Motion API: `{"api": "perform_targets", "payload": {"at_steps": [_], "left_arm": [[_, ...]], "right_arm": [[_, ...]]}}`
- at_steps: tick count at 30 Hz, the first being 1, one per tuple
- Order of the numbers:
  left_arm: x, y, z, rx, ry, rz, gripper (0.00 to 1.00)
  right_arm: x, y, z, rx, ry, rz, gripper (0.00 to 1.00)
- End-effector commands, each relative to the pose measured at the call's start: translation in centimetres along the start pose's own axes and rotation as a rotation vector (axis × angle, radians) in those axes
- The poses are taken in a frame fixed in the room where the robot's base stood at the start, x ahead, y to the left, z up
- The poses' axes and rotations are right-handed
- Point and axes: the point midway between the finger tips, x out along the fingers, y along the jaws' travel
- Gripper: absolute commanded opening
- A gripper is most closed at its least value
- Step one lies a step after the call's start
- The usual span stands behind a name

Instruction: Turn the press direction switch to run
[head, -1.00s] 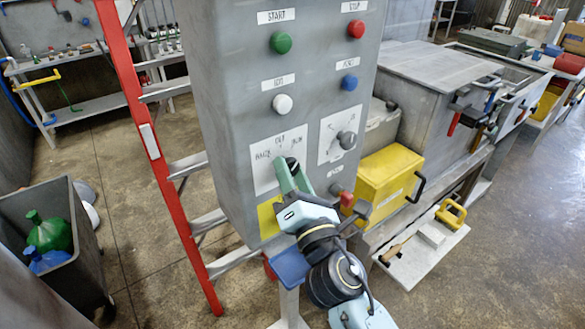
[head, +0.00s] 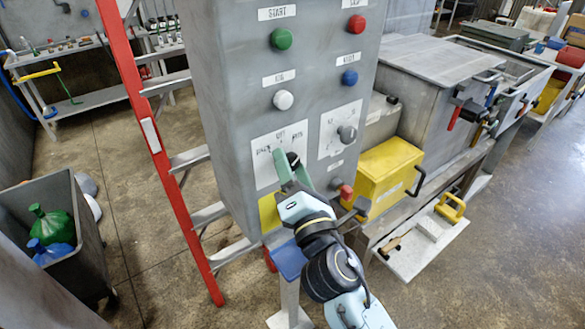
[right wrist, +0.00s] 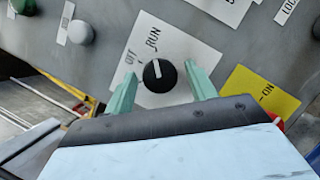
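The press direction switch is a black round knob (right wrist: 159,75) with a white pointer line, on a white plate (right wrist: 180,42) marked OFF and RUN in the right wrist view. The pointer points roughly up in that view; I cannot tell which mark it is set to. In the head view the knob (head: 294,158) is partly hidden by my right gripper (head: 288,168). In the right wrist view my right gripper (right wrist: 161,76) is open, with one green finger on each side of the knob and gaps visible between. My left gripper is not in view.
The grey control box carries green (head: 281,39), red (head: 356,24), white (head: 283,100) and blue (head: 350,77) buttons. A second grey knob (head: 347,134) and a lower red button (head: 346,191) are close right of the switch. A red ladder (head: 160,170) stands left.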

Motion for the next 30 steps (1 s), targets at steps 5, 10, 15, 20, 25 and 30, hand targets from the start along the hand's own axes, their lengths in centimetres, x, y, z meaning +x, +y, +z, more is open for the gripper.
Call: {"api": "perform_targets", "payload": {"at_steps": [5,10,15,20,25,30], "left_arm": [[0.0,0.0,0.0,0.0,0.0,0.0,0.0],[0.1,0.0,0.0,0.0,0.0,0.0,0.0],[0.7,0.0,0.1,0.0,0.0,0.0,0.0],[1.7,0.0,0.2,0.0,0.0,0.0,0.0],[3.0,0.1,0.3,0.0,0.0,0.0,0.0],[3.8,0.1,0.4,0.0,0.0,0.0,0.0]], "right_arm": [[0.0,0.0,0.0,-0.001,0.0,0.0,0.59],[-0.3,0.0,0.0,-0.002,0.001,0.0,0.59],[-2.5,-0.2,-0.2,-0.002,0.002,-0.001,0.59],[-6.3,-0.3,-0.2,-0.002,0.002,-0.002,0.59],[-10.0,-0.3,-0.3,-0.001,0.002,-0.002,0.59],[-12.4,-0.2,-0.2,-0.001,0.001,-0.001,0.59]]}}
